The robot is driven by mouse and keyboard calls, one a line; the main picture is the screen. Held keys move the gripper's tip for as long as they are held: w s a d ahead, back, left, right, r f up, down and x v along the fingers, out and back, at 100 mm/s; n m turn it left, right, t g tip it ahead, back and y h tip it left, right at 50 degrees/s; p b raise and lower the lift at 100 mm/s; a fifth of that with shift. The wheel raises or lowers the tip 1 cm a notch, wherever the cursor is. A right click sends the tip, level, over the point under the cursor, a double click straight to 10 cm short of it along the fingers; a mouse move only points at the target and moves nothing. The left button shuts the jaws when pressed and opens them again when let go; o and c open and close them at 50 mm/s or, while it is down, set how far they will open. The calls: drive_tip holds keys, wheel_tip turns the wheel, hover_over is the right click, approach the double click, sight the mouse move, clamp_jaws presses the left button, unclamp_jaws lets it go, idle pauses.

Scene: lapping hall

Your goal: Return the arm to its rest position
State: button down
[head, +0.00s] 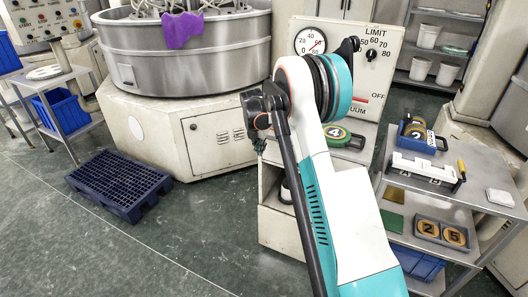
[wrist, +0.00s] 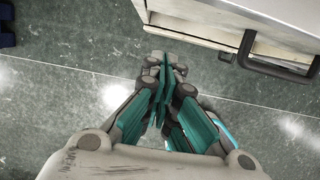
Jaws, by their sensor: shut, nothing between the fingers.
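My arm reaches up from the bottom of the head view, in front of the cabinet with the dial. My gripper is hidden or not distinct in the head view. In the wrist view my gripper (wrist: 163,75) points down over the green floor (wrist: 60,70). Its teal fingers are together with nothing between them. A pale cabinet or drawer front (wrist: 225,22) with a dark handle (wrist: 275,60) lies beyond the fingertips, at the top right of the wrist view.
A large lapping machine (head: 190,55) with a purple cloth (head: 182,30) stands behind at the left. A dark blue pallet (head: 120,183) lies on the floor. A steel table (head: 460,190) with a blue bin (head: 420,262) below stands at the right. Open floor is at the lower left.

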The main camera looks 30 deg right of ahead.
drive_tip(key=s+a+r+m+t, duration=0.1)
drive_tip(key=s+a+r+m, duration=0.3)
drive_tip(key=s+r, duration=0.3)
drive_tip(key=s+a+r+m+t+p, duration=0.1)
drive_tip(key=s+a+r+m, duration=0.35)
drive_tip(key=r, duration=0.45)
drive_tip(key=s+a+r+m+t, duration=0.1)
drive_tip(key=s+a+r+m, duration=0.2)
drive_tip(key=s+r, duration=0.45)
drive_tip(key=s+a+f+m+t+y, duration=0.1)
drive_tip(key=s+a+m, duration=0.2)
drive_tip(key=s+m, duration=0.4)
drive_tip(key=s+a+m+t+y, duration=0.1)
drive_tip(key=s+a+m, duration=0.3)
drive_tip(key=s, duration=1.3)
drive_tip(key=shift+a+f+m, duration=0.3)
drive_tip(key=shift+f+m, duration=0.05)
drive_tip(key=shift+m, duration=1.2)
drive_tip(key=shift+s+t, duration=0.1)
drive_tip(key=shift+t, duration=0.2)
